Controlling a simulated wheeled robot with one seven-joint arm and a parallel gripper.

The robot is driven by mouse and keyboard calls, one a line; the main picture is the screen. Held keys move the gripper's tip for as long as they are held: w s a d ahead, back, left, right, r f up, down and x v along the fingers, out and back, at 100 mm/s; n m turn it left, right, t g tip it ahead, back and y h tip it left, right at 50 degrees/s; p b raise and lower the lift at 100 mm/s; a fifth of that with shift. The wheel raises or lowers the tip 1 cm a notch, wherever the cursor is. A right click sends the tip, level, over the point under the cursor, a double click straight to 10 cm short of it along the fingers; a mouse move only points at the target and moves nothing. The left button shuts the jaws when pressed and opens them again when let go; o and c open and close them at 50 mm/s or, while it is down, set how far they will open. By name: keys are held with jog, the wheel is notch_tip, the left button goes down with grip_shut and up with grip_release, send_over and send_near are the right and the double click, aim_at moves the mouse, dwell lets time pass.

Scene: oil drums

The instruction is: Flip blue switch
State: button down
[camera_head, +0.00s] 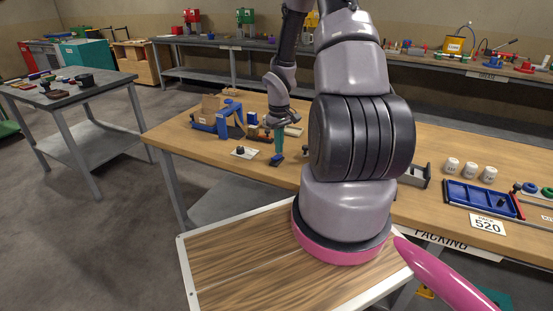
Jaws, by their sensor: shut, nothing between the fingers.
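My gripper (278,150) points down over the left part of the wooden packing table (420,145). Its teal fingers are shut and empty. A small dark blue block (276,161), which looks like the blue switch, lies right below the fingertips. I cannot tell whether the fingers touch it or which way its lever is set. My own arm stands in the middle of the view and hides part of the table behind it.
Left of my gripper is a white plate with a black knob (243,152). Behind it stands a blue bracket-like fixture (230,122) near cardboard boxes. On the right are white cups (470,169) and a blue tray (478,196). A grey side table (70,95) stands at left.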

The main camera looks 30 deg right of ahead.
aim_at(279, 155)
notch_tip(279, 155, up, 6)
jog(key=shift+r, duration=0.15)
dwell(0.5)
dwell(0.4)
